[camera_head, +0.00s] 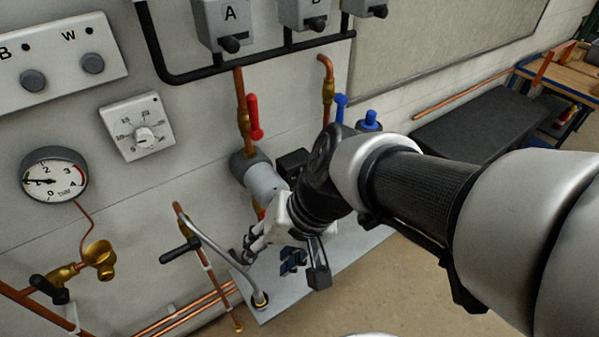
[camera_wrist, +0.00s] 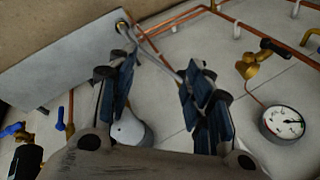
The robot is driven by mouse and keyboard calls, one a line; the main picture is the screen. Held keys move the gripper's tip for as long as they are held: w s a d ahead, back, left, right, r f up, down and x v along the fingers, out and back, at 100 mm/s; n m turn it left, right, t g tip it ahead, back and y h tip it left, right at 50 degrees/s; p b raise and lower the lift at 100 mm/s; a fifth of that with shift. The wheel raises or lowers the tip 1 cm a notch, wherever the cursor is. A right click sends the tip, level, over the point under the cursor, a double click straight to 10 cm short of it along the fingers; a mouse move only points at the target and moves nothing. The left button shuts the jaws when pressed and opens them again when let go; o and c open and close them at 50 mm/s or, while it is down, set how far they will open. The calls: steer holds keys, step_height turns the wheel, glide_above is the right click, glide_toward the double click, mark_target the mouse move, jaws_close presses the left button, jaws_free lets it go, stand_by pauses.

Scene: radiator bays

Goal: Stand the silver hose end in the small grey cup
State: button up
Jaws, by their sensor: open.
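The silver hose (camera_head: 222,253) comes off a copper pipe at the wall and bends down to the grey plate. Its lower end is at a small round cup (camera_head: 260,299) near the plate's front left edge, with a brass-coloured spot there. The end appears to be in the cup, but how deep I cannot tell. In the wrist view the hose (camera_wrist: 160,61) runs across the gap between my fingers to the brass-coloured spot at the plate's edge. My gripper (camera_head: 254,244) is open, beside the hose and above the cup, apparently holding nothing.
A black-handled valve (camera_head: 180,250) stands left of the hose. A red lever (camera_head: 254,118) and grey cylinder (camera_head: 262,178) are behind my gripper.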

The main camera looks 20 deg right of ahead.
steer(key=s+d+r+n+t+h, duration=0.2)
steer(key=s+d+r+n+h, duration=0.1)
steer(key=d, duration=0.5)
steer(key=shift+s+d+r+h, duration=0.3)
steer(key=shift+s+r+h, duration=0.4)
steer(key=shift+s, duration=0.6)
